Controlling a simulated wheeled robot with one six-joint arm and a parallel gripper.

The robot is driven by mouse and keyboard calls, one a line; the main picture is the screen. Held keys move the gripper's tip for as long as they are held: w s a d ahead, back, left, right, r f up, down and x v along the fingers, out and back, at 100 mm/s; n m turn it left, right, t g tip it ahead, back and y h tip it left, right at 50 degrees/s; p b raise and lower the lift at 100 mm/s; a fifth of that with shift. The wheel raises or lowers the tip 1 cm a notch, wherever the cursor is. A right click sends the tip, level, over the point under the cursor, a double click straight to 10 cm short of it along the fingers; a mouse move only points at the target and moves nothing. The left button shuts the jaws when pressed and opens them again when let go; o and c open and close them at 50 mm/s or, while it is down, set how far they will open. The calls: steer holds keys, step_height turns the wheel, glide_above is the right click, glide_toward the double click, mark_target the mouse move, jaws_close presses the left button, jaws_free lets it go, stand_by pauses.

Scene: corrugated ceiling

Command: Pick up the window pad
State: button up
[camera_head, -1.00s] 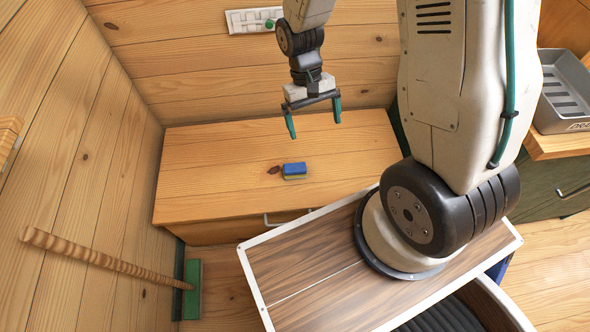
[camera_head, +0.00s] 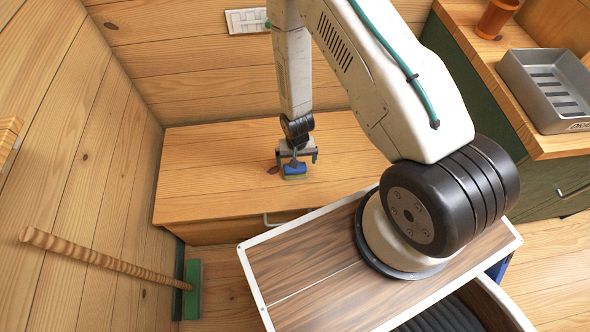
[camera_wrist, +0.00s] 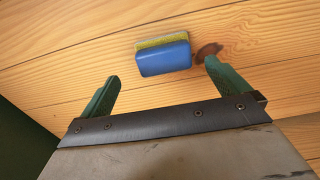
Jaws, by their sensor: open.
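The window pad, a small blue block with a yellow-green layer (camera_head: 295,170), lies on the wooden cabinet top (camera_head: 215,180). In the wrist view the pad (camera_wrist: 164,56) shows its blue face near the top centre, with the yellow-green strip on its far edge. My gripper (camera_head: 298,158) is low over the cabinet, right at the pad in the head view. In the wrist view the open green fingers (camera_wrist: 160,88) are spread wider than the pad, which appears ahead of and between them, apart from both. Contact with the pad is not visible.
A broom (camera_head: 110,262) leans at the left. A grey tray (camera_head: 548,110) and a brown cup (camera_head: 497,18) stand on the right-hand counter. A wooden wall with a white panel (camera_head: 246,20) rises behind the cabinet. The cabinet top left of the pad is clear.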

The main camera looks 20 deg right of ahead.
mark_target(295, 170)
steer(key=f, duration=0.6)
steer(key=shift+w+a+f, duration=0.15)
steer(key=shift+a+f, duration=0.05)
steer(key=shift+f, duration=0.2)
steer(key=c, duration=1)
steer(key=shift+r, duration=0.15)
